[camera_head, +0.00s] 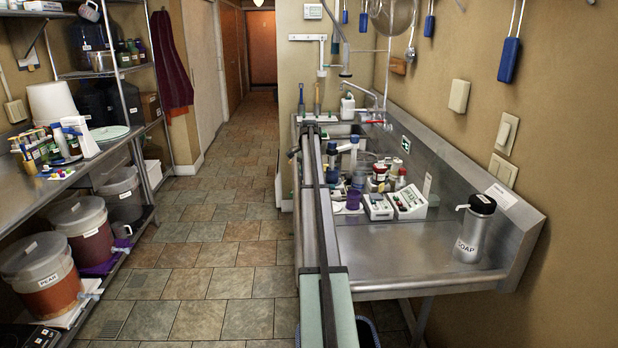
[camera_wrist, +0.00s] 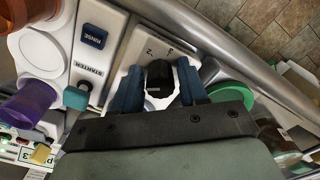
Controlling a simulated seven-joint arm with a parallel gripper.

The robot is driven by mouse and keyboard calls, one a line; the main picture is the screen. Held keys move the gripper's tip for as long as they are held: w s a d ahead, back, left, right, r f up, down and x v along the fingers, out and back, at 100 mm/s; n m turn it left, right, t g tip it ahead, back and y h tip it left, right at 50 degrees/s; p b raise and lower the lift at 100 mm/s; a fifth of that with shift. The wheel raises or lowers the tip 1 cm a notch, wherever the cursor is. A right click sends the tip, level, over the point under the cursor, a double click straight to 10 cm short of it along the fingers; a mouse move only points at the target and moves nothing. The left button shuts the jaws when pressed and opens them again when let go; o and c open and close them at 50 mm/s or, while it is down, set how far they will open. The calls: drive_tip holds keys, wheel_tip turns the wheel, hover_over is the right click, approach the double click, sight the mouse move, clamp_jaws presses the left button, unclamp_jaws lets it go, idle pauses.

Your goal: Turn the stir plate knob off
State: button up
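In the wrist view, a black knob (camera_wrist: 160,76) with a small white mark stands on a white panel (camera_wrist: 150,49) with dark letters. The two blue fingers of my gripper (camera_wrist: 160,86) lie on either side of the knob. They look very close to it; whether they press on it cannot be told. In the head view, white devices (camera_head: 410,203) sit on the metal counter among bottles. My gripper cannot be picked out clearly there, and the knob is not distinguishable.
Left of the knob in the wrist view are blocks labelled RINSE (camera_wrist: 95,36) and STARTER (camera_wrist: 77,97), and a purple cup (camera_wrist: 30,101). A green round lid (camera_wrist: 231,92) lies to the right. In the head view a SOAP bottle (camera_head: 470,232) stands on the counter's clear right part.

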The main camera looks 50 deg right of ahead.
clamp_jaws()
drive_tip(key=shift+n, duration=0.3)
drive_tip(key=n, duration=1.1)
idle(0.4)
drive_tip(key=shift+n, duration=0.3)
drive_tip(key=shift+o, duration=1.3)
unclamp_jaws()
drive_tip(key=shift+r, duration=0.1)
